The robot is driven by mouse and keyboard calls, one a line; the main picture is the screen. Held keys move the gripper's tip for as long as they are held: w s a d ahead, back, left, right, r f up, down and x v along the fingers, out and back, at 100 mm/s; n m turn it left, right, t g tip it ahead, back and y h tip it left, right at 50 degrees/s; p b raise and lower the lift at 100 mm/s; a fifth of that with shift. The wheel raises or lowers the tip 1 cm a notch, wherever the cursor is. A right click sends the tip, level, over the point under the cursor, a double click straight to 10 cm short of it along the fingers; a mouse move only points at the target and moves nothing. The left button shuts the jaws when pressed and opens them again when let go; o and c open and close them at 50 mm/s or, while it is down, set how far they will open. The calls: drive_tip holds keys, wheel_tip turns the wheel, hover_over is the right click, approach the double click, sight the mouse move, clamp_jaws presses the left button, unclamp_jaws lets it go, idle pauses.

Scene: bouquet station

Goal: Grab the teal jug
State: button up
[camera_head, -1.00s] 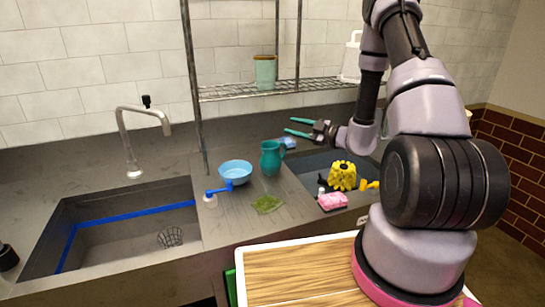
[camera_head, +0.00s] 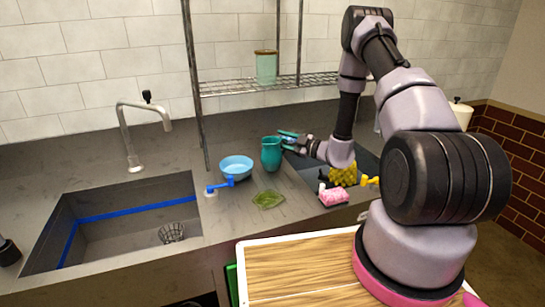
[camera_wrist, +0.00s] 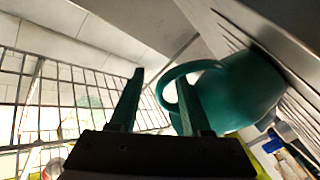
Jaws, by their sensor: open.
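The teal jug (camera_head: 271,154) stands upright on the counter, right of the blue bowl. My gripper (camera_head: 290,140) is at its right, on the handle side, with open teal fingers close to the jug. In the wrist view the jug (camera_wrist: 245,92) fills the upper right, and its looped handle shows beside its body. The outer part of the handle appears between the two open fingers of my gripper (camera_wrist: 160,77), with the right finger overlapping the loop. I cannot tell the exact depth or whether they touch.
A blue bowl (camera_head: 236,167), a blue-topped pump bottle (camera_head: 213,188) and a green sponge (camera_head: 268,199) sit near the jug. A wire shelf (camera_head: 265,84) with a canister (camera_head: 266,67) hangs above.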

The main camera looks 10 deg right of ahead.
drive_tip(key=shift+x, duration=0.8)
clamp_jaws()
idle(0.8)
